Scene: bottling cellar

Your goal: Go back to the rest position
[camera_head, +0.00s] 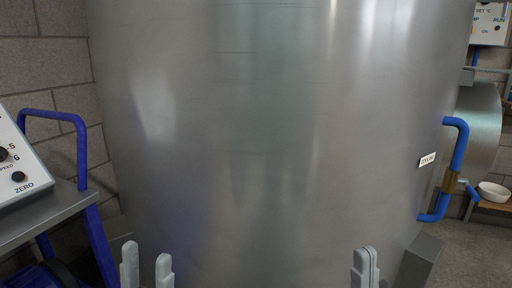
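My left gripper (147,266) shows at the bottom edge of the head view, left of the middle. Its two pale grey fingers point up and stand apart, with nothing seen between them. My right gripper (365,267) shows at the bottom edge, right of the middle. Its two fingers are close together, and I see nothing held in them. Both grippers show in front of a large steel tank (270,140). The lower parts of both grippers and my arms are out of view.
The tank fills most of the view. A blue pipe (459,145) and a small label (427,159) are on its right side. At left stands a blue-framed cart (82,150) with a control panel (22,165). A white bowl (493,191) sits far right. Some floor is clear at lower right.

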